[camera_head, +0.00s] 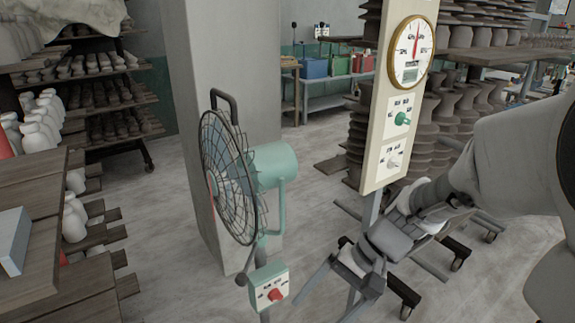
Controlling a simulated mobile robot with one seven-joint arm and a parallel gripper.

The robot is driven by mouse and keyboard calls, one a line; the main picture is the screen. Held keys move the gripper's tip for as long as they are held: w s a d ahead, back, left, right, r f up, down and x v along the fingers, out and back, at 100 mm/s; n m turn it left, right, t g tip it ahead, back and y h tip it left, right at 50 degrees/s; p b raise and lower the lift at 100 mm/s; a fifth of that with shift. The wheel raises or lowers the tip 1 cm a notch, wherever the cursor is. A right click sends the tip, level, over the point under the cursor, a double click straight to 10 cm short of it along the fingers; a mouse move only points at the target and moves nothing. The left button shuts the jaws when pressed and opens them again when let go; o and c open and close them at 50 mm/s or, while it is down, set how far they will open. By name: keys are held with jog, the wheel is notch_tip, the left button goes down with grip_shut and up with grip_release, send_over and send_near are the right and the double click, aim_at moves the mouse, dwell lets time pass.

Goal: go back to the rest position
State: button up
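My gripper (322,308) is at the lower middle of the head view, at the end of my grey and white arm, which comes in from the right. Its two fingers are spread apart and point down and left. I see nothing between them. It is in front of the lower part of the cream control panel's post and to the right of the fan's control box, apart from the box in the picture.
A green fan (230,178) with a red-knobbed control box (268,288) stands left of my gripper. A cream panel (397,125) with a round dial and green knob stands behind my arm. Wooden shelves (75,293) with white bottles are at left. Grey floor lies between.

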jog(key=s+d+r+n+t+h, duration=0.2)
jog(key=s+d+r+t+h, duration=0.1)
jog(key=r, duration=0.3)
jog(key=s+d+r+n+t+h+p, duration=0.1)
jog(key=s+d+r+n+t+h, duration=0.1)
jog(key=d+r+n+t+h, duration=0.1)
notch_tip(320, 180, up, 4)
jog(key=shift+s+d+f+t+h, duration=0.1)
jog(key=shift+s+d+t+h, duration=0.4)
jog(key=shift+d, duration=0.6)
jog(key=shift+w, duration=0.1)
